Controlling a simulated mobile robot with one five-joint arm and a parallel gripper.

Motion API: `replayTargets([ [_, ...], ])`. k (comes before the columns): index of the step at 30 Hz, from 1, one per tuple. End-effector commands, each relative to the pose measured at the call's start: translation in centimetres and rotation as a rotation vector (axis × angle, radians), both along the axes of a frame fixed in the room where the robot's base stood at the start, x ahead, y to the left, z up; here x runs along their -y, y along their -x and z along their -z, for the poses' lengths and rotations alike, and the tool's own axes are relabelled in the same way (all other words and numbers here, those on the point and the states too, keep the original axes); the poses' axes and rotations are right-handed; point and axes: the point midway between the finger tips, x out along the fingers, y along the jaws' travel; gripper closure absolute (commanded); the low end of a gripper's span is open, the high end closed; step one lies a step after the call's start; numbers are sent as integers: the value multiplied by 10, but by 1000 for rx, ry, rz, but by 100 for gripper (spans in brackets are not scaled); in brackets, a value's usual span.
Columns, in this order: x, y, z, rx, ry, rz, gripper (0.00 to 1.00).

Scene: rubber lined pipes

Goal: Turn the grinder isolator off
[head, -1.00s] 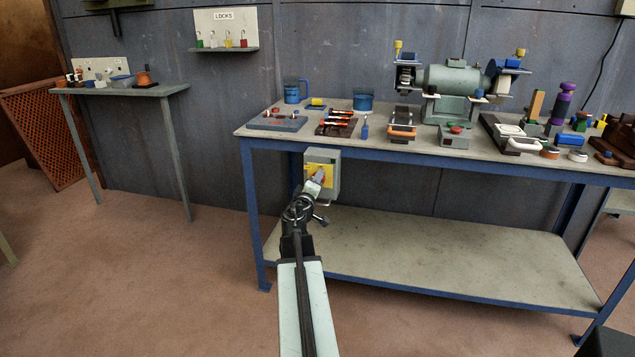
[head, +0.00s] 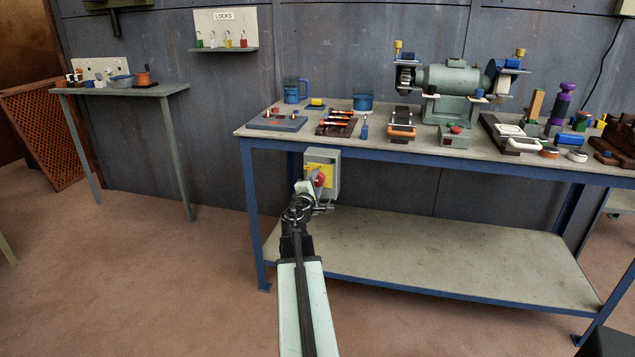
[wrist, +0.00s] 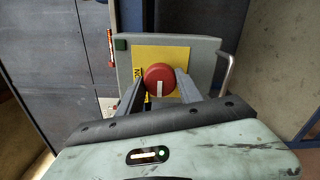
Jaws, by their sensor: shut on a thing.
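The grinder isolator is a grey box (head: 334,170) with a yellow plate (head: 311,162), under the front left of the bench top. Its red round knob (head: 320,179) shows just beyond my gripper (head: 308,186). In the wrist view the red knob (wrist: 159,78) with a short white mark sits in front of the yellow plate (wrist: 178,54). My gripper (wrist: 160,84) has one finger on each side of the knob and is shut on it. The white mark points along the fingers, upright in the wrist picture. The plate's lettering is mostly hidden.
The blue-framed bench (head: 420,153) carries a bench grinder (head: 448,85) and several small objects. A lower shelf (head: 440,258) lies below right of the isolator. A metal loop (wrist: 228,70) sticks out on the box's right side. Floor to the left is clear.

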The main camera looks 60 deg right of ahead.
Motion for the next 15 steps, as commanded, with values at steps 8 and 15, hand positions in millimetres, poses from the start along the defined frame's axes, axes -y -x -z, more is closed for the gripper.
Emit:
replayTargets([
  [8,-3,-4,0,-12,4,-11,98],
  [15,-2,-4,0,-12,4,-11,52],
])
